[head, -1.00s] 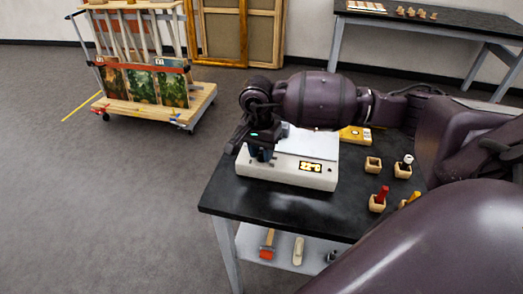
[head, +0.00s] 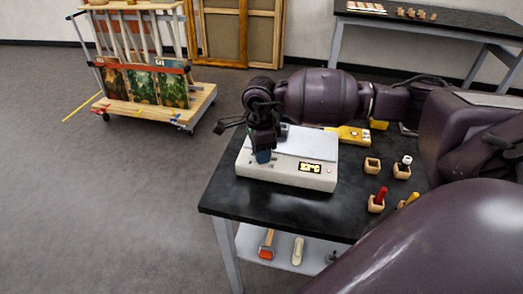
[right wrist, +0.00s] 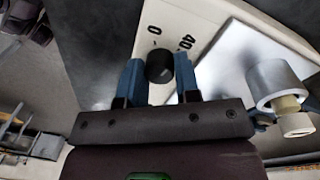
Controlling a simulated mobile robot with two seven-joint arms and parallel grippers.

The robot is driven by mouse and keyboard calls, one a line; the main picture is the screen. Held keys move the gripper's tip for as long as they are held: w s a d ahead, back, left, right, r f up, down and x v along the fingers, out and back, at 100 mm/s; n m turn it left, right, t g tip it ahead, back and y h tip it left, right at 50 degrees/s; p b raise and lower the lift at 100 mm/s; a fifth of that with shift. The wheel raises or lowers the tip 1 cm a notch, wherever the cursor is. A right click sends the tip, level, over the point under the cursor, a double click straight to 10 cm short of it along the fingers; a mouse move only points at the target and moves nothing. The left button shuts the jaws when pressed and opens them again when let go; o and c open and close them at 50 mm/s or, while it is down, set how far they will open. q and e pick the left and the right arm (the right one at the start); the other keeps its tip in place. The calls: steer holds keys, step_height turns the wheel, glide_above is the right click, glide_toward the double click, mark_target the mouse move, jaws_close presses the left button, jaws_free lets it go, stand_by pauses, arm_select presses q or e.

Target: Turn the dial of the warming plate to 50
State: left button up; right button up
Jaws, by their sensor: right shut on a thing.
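The warming plate (head: 287,172) is a cream box with a pale metal top, standing on the near table. Its lit display (head: 310,167) shows digits too small to read surely. My right gripper (head: 263,156) points down at the plate's left front. In the right wrist view, the black dial (right wrist: 159,68) sits between the blue fingers, which are shut on it. The marks "0" and "40" show beside the dial; other marks are hidden. The head view hides the dial behind the gripper. My left gripper is not in view.
On the black table (head: 280,204), several small wooden blocks (head: 372,165) stand right of the plate, some holding coloured pieces. A yellow item (head: 350,135) lies behind. A lower shelf (head: 283,246) holds tools. A picture cart (head: 150,95) stands far left on open floor.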

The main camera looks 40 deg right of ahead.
steer(key=m, duration=0.3)
steer(key=shift+r+m+p, duration=0.1)
steer(key=shift+m+p, duration=0.3)
steer(key=shift+m, duration=0.4)
steer(key=m+p, duration=0.1)
steer(key=m, duration=0.2)
steer(key=shift+d+m+y, duration=0.1)
steer(key=shift+m+y, duration=0.2)
steer(key=m+p, duration=0.1)
steer(key=m, duration=0.2)
steer(key=shift+m+t+p, duration=0.3)
steer(key=m+p, duration=0.1)
steer(key=m, duration=0.1)
steer(key=shift+m, duration=0.8)
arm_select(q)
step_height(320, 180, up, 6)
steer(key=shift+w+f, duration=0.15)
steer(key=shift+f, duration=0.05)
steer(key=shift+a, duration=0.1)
arm_select(e)
steer(key=shift+d+m, duration=0.1)
steer(key=shift+m, duration=0.3)
